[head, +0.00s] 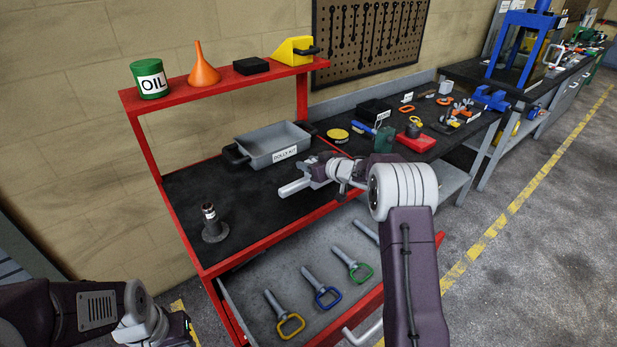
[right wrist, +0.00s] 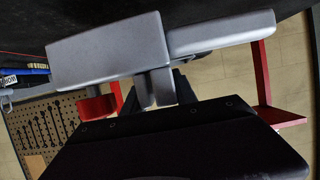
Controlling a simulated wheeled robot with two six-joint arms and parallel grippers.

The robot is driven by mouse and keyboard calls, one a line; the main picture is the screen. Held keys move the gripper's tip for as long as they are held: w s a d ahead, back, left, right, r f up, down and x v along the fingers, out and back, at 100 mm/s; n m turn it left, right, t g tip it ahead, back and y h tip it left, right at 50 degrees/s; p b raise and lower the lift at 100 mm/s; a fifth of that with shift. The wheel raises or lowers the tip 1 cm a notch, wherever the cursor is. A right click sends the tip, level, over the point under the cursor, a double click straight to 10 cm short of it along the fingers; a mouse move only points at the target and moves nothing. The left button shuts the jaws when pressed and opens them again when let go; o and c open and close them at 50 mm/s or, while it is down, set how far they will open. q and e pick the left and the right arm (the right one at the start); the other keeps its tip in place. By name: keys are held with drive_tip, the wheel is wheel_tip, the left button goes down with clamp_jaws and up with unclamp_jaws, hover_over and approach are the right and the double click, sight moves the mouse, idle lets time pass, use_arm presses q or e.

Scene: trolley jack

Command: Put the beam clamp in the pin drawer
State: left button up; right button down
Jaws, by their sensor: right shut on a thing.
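My right gripper (head: 318,172) is above the black top of the red cart and is shut on a pale grey metal piece, which looks like the beam clamp (head: 294,187). In the right wrist view the grey clamp (right wrist: 110,52) fills the upper middle, just beyond the dark gripper body; its finger contact is partly hidden. The pin drawer (head: 318,265) is pulled open below and in front of the cart top. It holds several grey pins with coloured loop handles, including yellow, blue and green. My left gripper (head: 180,330) is at the bottom left, with its fingers not clear.
A grey labelled tray (head: 272,144) stands behind the right gripper on the cart top. A dark upright post on a round base (head: 213,222) stands at the left front. An upper red shelf (head: 220,82) holds an oil can, a funnel and other items.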

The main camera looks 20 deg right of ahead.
drive_tip(key=shift+a+f+b, duration=0.1)
drive_tip(key=shift+f+b, duration=0.4)
drive_tip(key=shift+f, duration=1)
drive_tip(key=shift+w+f, duration=0.1)
drive_tip(key=shift+f, duration=0.35)
drive_tip(key=c, duration=1)
unclamp_jaws()
drive_tip(key=shift+f, duration=0.15)
